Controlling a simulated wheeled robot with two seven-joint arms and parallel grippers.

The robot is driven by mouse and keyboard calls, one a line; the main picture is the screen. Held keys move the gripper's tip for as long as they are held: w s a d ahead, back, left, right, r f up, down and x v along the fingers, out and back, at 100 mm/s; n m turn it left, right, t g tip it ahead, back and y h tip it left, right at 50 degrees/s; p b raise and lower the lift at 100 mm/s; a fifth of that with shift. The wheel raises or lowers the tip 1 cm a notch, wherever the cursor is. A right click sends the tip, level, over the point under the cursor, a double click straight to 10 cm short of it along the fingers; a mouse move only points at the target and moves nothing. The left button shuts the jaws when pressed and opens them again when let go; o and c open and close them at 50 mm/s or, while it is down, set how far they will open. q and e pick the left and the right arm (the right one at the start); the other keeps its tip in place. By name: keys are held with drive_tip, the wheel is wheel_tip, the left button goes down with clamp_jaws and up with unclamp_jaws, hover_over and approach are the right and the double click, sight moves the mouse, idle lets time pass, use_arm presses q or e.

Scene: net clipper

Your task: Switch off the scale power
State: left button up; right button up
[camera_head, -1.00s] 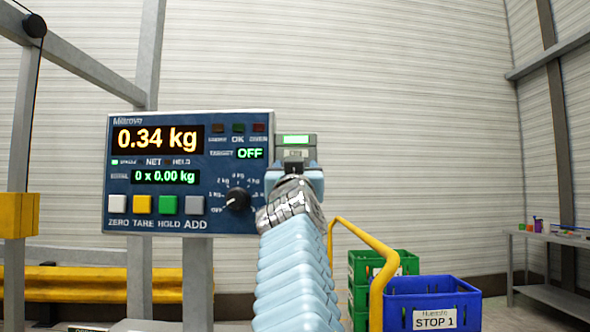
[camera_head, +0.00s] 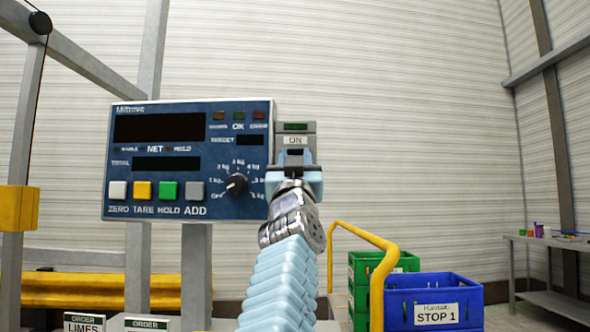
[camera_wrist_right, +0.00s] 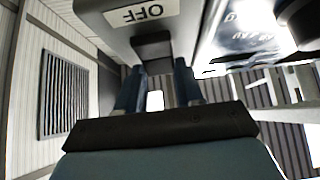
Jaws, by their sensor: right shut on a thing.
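The blue scale panel (camera_head: 188,160) hangs on posts left of centre. Its main display (camera_head: 159,127) is dark, and so are the smaller displays. A grey switch box (camera_head: 310,128) with an ON label and a dark indicator window is at the panel's right edge. The grip is partly hidden by my own wrist in the head view. My left gripper is not in view.
A dial (camera_head: 237,185) and a row of buttons sit on the panel just left of my right gripper. A yellow rail (camera_head: 375,245), green crates (camera_head: 366,262) and a blue crate (camera_head: 465,295) stand at lower right. The space above is clear.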

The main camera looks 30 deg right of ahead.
drive_tip(key=o, duration=1)
drive_tip(key=shift+o, duration=0.2)
drive_tip(key=shift+f, duration=0.15)
drive_tip(key=b+v, duration=0.6)
drive_tip(key=v, duration=0.7)
drive_tip(key=shift+s+a+f, duration=0.2)
drive_tip(key=shift+s+a, duration=0.05)
